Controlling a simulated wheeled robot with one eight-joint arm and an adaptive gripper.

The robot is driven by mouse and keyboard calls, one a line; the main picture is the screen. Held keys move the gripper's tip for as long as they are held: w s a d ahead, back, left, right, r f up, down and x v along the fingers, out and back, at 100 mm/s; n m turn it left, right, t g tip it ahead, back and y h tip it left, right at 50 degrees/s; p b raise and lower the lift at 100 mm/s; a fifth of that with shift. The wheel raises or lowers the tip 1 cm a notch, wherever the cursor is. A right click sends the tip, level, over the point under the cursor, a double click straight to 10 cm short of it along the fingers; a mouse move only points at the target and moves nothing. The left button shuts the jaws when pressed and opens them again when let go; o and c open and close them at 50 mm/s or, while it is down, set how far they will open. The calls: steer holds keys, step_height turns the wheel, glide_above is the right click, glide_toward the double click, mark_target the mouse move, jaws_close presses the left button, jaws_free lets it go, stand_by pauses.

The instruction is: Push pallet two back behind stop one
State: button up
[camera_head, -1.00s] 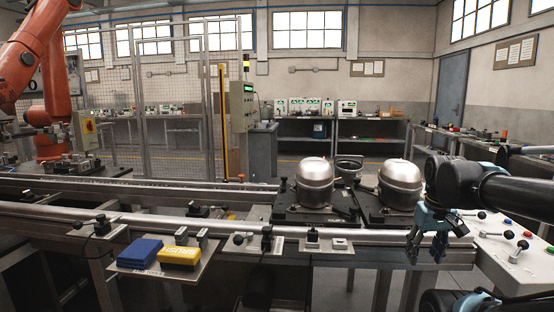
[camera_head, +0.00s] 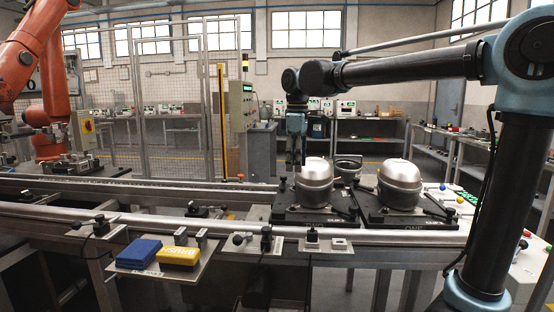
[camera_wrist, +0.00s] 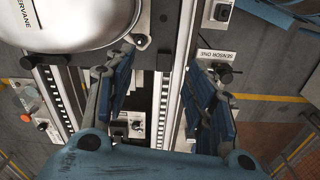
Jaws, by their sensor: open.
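Two dark pallets stand side by side on the conveyor, a left pallet (camera_head: 294,216) and a right pallet (camera_head: 384,218), each with a silver compressor on top. I cannot read which one is pallet two. The left compressor (camera_head: 313,185) also shows at the upper left of the wrist view (camera_wrist: 70,18). My gripper (camera_head: 297,163) is open and empty, pointing down near the upper left side of the left compressor. In the wrist view my gripper (camera_wrist: 163,100) has its fingers apart over the rails, beside the compressor. I cannot make out stop one for sure.
A plate labelled SENSOR ONE (camera_wrist: 216,66) lies right of the fingers. The front rail (camera_head: 150,218) carries several small black-knobbed fittings. A shelf holds a blue block (camera_head: 139,253) and a yellow block (camera_head: 179,257). The conveyor left of the pallets looks mostly free.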

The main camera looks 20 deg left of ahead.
steer(key=r+n, duration=0.1)
steer(key=n, duration=0.1)
glide_above(276, 211)
step_height(276, 211, down, 17)
steer(key=shift+w+f, duration=0.15)
stand_by(0.4)
jaws_close()
